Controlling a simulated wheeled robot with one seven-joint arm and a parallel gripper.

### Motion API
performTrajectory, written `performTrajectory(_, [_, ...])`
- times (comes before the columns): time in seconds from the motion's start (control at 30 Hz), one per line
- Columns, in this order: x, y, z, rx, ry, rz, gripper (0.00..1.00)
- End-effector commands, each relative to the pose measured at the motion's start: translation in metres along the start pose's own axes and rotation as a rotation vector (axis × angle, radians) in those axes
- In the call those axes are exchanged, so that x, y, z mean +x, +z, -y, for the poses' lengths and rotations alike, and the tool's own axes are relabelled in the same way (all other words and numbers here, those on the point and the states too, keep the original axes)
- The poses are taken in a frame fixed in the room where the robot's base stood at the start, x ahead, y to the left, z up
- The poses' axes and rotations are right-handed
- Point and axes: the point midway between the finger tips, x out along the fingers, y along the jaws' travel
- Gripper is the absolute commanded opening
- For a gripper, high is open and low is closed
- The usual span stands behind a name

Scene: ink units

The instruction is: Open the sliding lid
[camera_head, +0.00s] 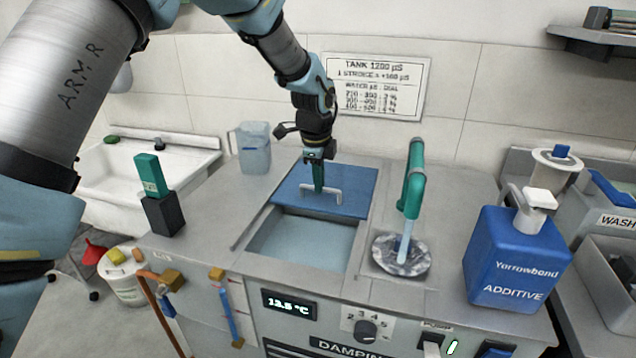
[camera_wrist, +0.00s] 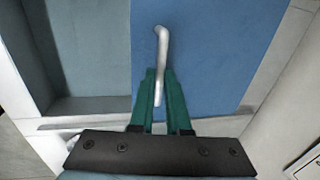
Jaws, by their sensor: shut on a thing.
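The blue sliding lid (camera_head: 345,182) covers the back part of the tank opening, and the front part is open with pale blue liquid (camera_head: 305,244) showing. A light bar handle (camera_head: 333,194) stands on the lid near its front edge. My gripper (camera_head: 319,190) reaches down from above and its green fingers are at the handle. In the wrist view the fingers close around the handle (camera_wrist: 161,50), and the lid (camera_wrist: 215,55) fills the right half beside the open tank.
A green tap-like handle (camera_head: 412,190) stands just right of the tank, over a round metal basin. A blue additive bottle (camera_head: 518,258) stands further right. A clear jug (camera_head: 254,148) stands at the back left, and a green device in a black holder (camera_head: 158,195) stands left. The wall is behind.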

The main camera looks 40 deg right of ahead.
Motion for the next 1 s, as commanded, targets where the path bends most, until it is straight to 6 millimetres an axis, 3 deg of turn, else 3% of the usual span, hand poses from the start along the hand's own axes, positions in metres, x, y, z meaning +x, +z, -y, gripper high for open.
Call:
performTrajectory(0.23, [0.000,0.001,0.000,0.000,-0.001,0.001,0.00])
performTrajectory(0.27, [0.000,0.001,0.000,0.000,-0.001,0.001,0.18])
performTrajectory(0.5, [0.000,0.000,0.000,0.001,-0.001,0.001,0.45])
performTrajectory(0.8, [-0.003,0.000,0.000,0.001,-0.001,0.000,0.45])
performTrajectory(1.0, [-0.029,0.000,0.001,0.001,-0.006,0.000,0.45])
